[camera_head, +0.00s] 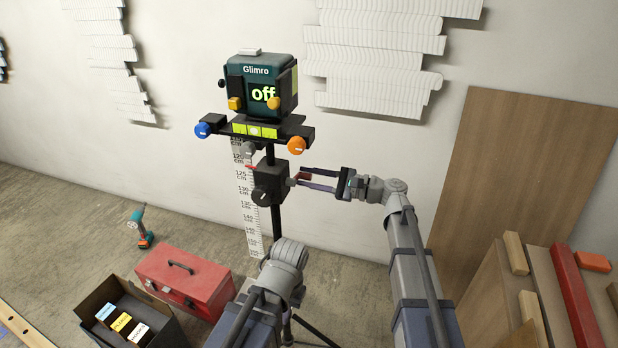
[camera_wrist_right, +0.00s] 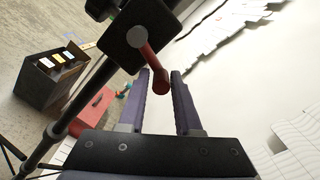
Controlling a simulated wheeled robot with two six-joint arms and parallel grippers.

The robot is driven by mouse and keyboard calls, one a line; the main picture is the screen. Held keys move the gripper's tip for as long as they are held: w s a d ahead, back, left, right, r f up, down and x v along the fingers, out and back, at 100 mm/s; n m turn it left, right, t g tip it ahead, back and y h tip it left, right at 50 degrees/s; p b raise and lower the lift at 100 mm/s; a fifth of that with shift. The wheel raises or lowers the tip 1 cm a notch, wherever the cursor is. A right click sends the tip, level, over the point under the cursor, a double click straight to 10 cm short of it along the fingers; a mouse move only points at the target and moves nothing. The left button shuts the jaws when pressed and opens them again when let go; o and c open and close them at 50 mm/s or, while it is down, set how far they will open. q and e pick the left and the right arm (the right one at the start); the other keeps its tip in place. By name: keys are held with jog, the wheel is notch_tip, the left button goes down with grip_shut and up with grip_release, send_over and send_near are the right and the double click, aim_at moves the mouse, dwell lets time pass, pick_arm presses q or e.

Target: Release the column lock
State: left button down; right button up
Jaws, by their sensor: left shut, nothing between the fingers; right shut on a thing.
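A dark column (camera_head: 276,222) on a tripod carries a black clamp block (camera_head: 268,183). A red lock lever (camera_head: 302,178) stands out from the block's right side. In the right wrist view the red lever (camera_wrist_right: 151,62) reaches between the fingertips. My right gripper (camera_head: 302,178) comes in from the right and is shut on the lever; its fingers show in the wrist view (camera_wrist_right: 160,75). My left arm's grey wrist (camera_head: 287,256) is low, in front of the column. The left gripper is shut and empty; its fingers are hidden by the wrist.
The Glimro device (camera_head: 261,88), showing "off", sits on a bar with blue (camera_head: 203,130) and orange (camera_head: 297,146) knobs. A scale (camera_head: 243,190) stands behind the column. A red toolbox (camera_head: 185,280), black box (camera_head: 150,328) and drill (camera_head: 140,228) are left. Boards (camera_head: 520,180) lean right.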

grip_shut()
jog(key=shift+w+r+n+p, duration=0.1)
jog(key=shift+r+n+p, duration=0.35)
jog(key=shift+n, duration=0.15)
jog(key=shift+r+n+p, duration=0.35)
jog(key=shift+n, duration=0.65)
jog(key=o, duration=0.6)
grip_release()
